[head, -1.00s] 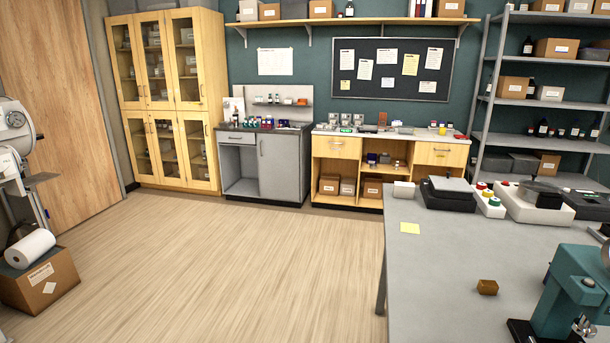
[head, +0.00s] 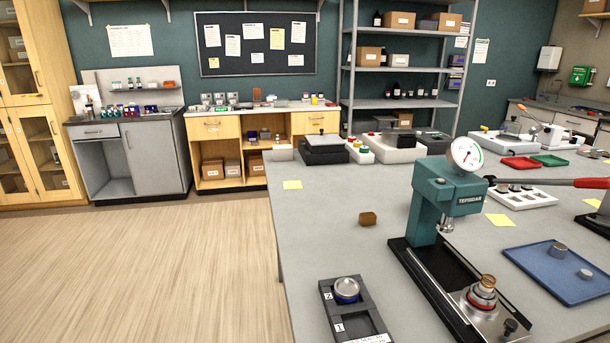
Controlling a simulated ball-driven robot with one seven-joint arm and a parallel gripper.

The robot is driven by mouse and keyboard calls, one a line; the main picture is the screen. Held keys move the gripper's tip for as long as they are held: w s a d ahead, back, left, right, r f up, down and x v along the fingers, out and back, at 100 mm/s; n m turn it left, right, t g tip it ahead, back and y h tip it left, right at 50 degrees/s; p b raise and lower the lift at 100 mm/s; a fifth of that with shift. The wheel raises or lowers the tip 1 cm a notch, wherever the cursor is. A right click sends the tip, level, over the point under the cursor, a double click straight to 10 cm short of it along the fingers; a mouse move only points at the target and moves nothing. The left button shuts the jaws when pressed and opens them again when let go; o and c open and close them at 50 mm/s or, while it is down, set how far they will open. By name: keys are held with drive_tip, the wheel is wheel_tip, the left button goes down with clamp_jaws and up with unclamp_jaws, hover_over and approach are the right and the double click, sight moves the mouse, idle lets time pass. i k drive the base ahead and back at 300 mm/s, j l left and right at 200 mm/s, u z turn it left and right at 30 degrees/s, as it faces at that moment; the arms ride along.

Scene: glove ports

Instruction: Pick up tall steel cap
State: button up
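A blue tray (head: 540,270) lies on the grey table at the right. Two small steel pieces stand on it, apart from each other. The rear one (head: 558,249) looks taller and is likely the tall steel cap. The front one (head: 585,273) looks lower and flatter. My gripper is not in view.
A teal press (head: 440,200) with a round gauge and black base stands left of the tray. Its red-ended lever (head: 590,183) reaches out above the tray's far side. A dark numbered holder (head: 350,312) with a blue-and-silver round piece lies at the front. A white tray (head: 520,197) stands behind.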

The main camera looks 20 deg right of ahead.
sight(558, 250)
drive_tip(key=l+z, duration=0.1)
drive_tip(key=z, duration=0.35)
drive_tip(key=i+l+z, duration=0.1)
drive_tip(key=z, duration=0.85)
drive_tip(key=i+l, duration=0.1)
drive_tip(key=l, duration=0.15)
drive_tip(key=u, duration=0.05)
